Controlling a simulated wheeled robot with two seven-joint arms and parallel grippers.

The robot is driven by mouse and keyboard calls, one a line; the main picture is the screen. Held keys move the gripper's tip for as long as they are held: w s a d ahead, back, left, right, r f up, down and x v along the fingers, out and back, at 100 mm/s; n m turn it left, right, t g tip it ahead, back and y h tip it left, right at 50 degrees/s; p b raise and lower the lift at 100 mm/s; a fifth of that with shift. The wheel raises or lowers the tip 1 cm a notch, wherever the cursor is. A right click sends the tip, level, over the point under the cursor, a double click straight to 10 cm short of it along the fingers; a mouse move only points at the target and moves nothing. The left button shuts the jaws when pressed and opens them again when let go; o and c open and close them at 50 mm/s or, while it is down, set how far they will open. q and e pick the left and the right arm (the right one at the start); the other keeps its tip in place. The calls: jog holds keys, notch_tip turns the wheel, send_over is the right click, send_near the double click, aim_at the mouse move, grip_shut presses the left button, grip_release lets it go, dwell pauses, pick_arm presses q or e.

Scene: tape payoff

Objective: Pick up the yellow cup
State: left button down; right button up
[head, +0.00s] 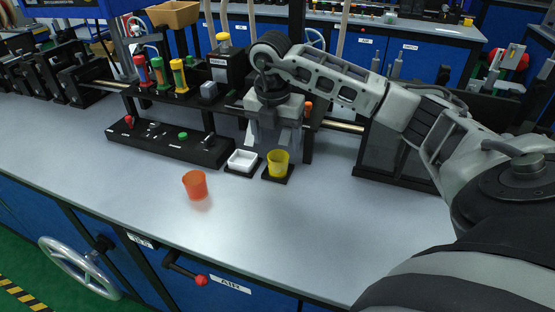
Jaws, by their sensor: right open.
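The yellow cup (278,163) stands upright on a small black square pad (277,179) near the middle of the bench. My right arm reaches in from the right, and its gripper (272,143) points down just above and behind the cup in the picture. The gripper is open, with no object seen between its fingers. Its fingers look close to the cup, but I cannot tell whether they touch it. My left gripper is not in view.
A white square dish (242,160) on a black pad stands directly left of the cup. An orange cup (195,184) stands further left and nearer. A black control panel (170,139) and a dark machine lie behind. The front bench surface is clear.

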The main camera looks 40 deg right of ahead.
aim_at(278, 158)
jog(key=shift+d+f+p, duration=0.2)
jog(key=shift+f+p, duration=0.05)
jog(key=shift+f, duration=1.45)
jog(key=shift+d+f+p, duration=0.15)
jog(key=shift+f+p, duration=0.1)
jog(key=shift+f, duration=1.4)
jog(key=c, duration=1.1)
